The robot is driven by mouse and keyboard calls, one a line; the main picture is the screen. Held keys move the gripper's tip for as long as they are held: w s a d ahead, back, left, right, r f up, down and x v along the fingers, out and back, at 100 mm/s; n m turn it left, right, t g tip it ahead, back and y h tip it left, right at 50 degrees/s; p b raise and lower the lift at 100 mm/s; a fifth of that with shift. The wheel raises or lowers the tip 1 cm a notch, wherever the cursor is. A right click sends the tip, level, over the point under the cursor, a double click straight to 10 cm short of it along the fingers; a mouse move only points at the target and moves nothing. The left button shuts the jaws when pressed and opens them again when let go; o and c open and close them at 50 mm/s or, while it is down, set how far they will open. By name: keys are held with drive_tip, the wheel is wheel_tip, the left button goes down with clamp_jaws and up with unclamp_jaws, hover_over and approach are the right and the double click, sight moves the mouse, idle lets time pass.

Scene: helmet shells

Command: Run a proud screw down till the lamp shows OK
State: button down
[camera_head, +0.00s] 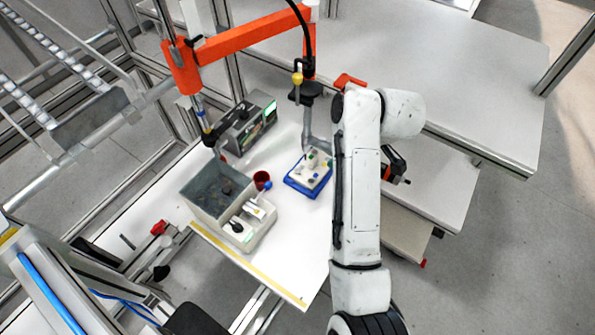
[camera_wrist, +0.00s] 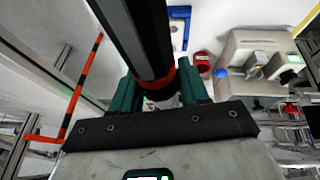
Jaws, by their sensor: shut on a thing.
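My gripper (camera_wrist: 159,90) shows in the wrist view with two teal fingers shut on a dark, thick tool (camera_wrist: 140,35), which has an orange-red ring between the fingers. The tool's working end cannot be made out. In the head view my white arm hides much of the gripper area. A blue fixture (camera_head: 293,187) holding pale parts sits on the white bench, left of my arm. Part of its blue edge also shows in the wrist view (camera_wrist: 186,28). The proud screw is too small to tell. A dark control box (camera_head: 240,135) has a small green-lit face (camera_head: 270,108); its writing is unreadable.
An orange jointed arm (camera_head: 240,38) reaches over the white bench (camera_head: 290,265). A grey bin (camera_head: 192,197), a pale box (camera_head: 262,226) and a red cup (camera_head: 261,180) stand left of the fixture. The front of the bench is clear.

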drive_tip(key=shift+w+a, duration=0.8)
drive_tip(key=shift+a, duration=0.2)
drive_tip(key=shift+f, duration=0.1)
drive_tip(key=shift+f, duration=0.5)
drive_tip(key=shift+f+b, duration=0.8)
drive_tip(key=shift+f, duration=1.15)
drive_tip(key=shift+f+b, duration=0.3)
drive_tip(key=shift+f, duration=0.7)
drive_tip(key=shift+s+f, duration=0.1)
drive_tip(key=shift+f, duration=0.65)
idle(1.2)
drive_tip(key=shift+r, duration=0.1)
